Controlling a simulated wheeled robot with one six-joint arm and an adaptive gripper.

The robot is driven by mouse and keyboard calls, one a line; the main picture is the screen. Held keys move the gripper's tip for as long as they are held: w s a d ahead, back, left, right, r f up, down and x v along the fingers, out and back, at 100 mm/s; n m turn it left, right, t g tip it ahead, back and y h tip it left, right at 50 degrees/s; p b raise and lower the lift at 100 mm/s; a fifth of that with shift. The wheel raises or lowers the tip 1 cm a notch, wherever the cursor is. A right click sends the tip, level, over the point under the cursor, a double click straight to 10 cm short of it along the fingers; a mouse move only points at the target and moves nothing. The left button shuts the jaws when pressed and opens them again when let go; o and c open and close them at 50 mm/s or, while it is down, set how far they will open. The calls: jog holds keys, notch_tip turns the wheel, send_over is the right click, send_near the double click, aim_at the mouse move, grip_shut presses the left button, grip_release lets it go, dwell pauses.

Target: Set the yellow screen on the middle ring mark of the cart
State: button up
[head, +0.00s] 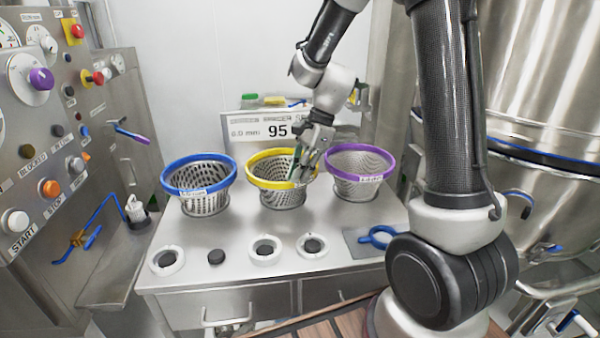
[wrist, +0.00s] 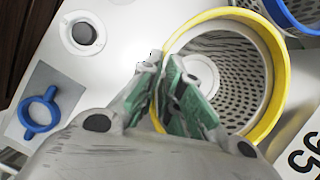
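The yellow screen (head: 250,180) is a perforated metal basket with a yellow rim. It stands upright on the cart (head: 180,235), between the blue screen (head: 180,188) and the purple screen (head: 335,150). My gripper (head: 301,168) reaches down at its right side. In the wrist view my gripper (wrist: 160,105) has its green-padded fingers on either side of the yellow rim (wrist: 272,60), with only a narrow gap, and looks shut on it. White ring marks with dark centres lie along the cart's front, including a left one (head: 155,264) and a middle one (head: 252,250).
A dark disc (head: 216,257) lies on the cart between ring marks. A blue-ringed tool (head: 377,238) lies on a grey plate at the right. A sign reading 95 (head: 245,131) stands behind the screens. A control panel (head: 30,110) is at left, a steel vessel (head: 550,100) at right.

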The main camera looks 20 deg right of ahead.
jog(key=o, duration=0.3)
jog(key=shift+o, duration=0.2)
jog(key=v, duration=1.2)
